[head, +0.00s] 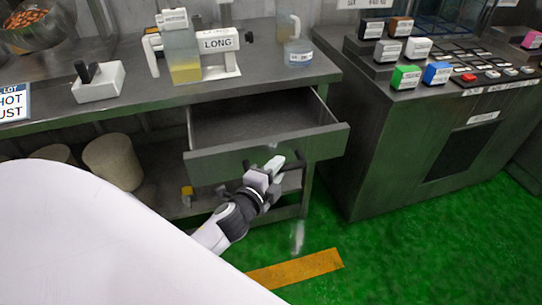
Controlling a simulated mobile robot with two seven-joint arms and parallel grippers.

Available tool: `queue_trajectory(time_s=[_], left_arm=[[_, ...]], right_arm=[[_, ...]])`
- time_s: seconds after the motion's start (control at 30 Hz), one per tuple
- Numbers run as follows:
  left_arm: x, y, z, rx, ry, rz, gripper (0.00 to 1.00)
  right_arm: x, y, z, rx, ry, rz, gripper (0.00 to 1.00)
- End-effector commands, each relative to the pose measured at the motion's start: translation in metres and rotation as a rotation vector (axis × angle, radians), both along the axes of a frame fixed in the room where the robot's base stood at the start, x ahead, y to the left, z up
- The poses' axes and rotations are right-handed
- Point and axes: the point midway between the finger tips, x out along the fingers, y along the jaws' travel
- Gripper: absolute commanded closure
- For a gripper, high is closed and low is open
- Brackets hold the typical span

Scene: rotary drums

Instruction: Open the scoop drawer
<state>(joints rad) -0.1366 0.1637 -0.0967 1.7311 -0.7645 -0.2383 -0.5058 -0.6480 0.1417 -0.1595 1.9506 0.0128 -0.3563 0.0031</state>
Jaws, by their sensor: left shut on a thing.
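The scoop drawer (228,160) is pulled out from under the metal workbench, and its inside (250,120) looks empty where I can see it. My left gripper (274,166) is at the drawer's front face, right of its middle. It is shut on the drawer handle, which the fingers mostly hide. My right gripper does not show.
A console (400,150) with coloured blocks stands at the right. Pale buckets (112,160) sit below the bench. Green floor (430,250) is open at front right.

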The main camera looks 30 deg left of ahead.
Motion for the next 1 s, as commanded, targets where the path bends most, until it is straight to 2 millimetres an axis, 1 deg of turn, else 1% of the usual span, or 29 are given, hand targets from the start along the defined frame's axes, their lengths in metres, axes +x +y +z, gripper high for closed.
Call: queue_trajectory(time_s=[0.03,0.1,0.3,0.73,0.77,0.8,1.0], left_arm=[[-0.007,-0.008,-0.001,-0.005,0.003,0.000,1.00],[-0.014,-0.016,-0.001,-0.005,0.003,0.001,1.00],[-0.025,-0.029,-0.001,-0.001,0.001,0.001,1.00],[-0.027,-0.032,0.000,0.001,0.001,0.000,1.00],[-0.027,-0.032,0.000,0.001,0.001,0.000,0.68],[-0.027,-0.032,0.000,0.001,0.001,0.000,0.55],[-0.027,-0.032,0.000,0.001,0.000,0.000,0.55]], right_arm=[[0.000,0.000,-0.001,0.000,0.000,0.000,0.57],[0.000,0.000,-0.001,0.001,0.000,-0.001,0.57],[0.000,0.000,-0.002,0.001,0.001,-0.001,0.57],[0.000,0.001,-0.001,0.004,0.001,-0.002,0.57],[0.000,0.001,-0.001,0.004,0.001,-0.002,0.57],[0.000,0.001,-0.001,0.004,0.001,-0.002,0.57],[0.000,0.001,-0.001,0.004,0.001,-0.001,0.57]])
